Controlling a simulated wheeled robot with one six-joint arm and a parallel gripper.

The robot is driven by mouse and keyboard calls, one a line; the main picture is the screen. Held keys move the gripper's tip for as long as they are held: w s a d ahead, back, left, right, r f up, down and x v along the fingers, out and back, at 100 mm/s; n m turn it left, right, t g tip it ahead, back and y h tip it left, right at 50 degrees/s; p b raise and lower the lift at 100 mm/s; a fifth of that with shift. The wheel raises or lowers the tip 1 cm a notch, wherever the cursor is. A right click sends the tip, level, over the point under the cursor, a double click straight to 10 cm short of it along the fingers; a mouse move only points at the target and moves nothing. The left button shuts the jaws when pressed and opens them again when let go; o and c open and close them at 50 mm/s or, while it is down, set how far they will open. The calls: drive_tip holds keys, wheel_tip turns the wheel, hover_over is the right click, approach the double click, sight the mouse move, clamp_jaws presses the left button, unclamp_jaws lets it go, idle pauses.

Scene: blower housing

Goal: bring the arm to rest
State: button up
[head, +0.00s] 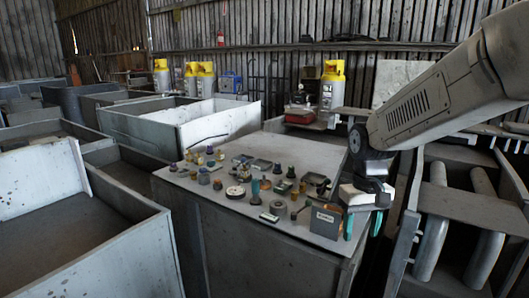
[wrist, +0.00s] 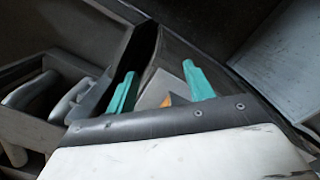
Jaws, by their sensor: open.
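My gripper (head: 363,226) hangs down at the right front corner of the grey cabinet top, with its teal fingers spread apart. In the wrist view, the two teal fingers of my gripper (wrist: 158,75) are open, with no object held between them. A grey surface and a small orange patch show past the fingers; I cannot tell what they are. My arm reaches in from the upper right in the head view. A small grey labelled box (head: 326,221) stands on the cabinet top just left of my gripper.
The cabinet top (head: 225,222) holds several small jars, knobs and discs. Open grey metal bins (head: 118,215) fill the left. A rack with cylinders (head: 432,225) stands close on the right. Yellow-topped bottles (head: 332,85) and a red box (head: 300,116) are behind.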

drive_tip(key=s+d+r+m+t, duration=0.1)
drive_tip(key=s+d+r, duration=0.1)
drive_tip(key=s, duration=1)
drive_tip(key=s+d+r+m+t, duration=0.1)
drive_tip(key=s+r, duration=0.3)
drive_tip(key=s, duration=0.9)
drive_tip(key=shift+s+d+r, duration=0.15)
drive_tip(key=shift+d, duration=0.55)
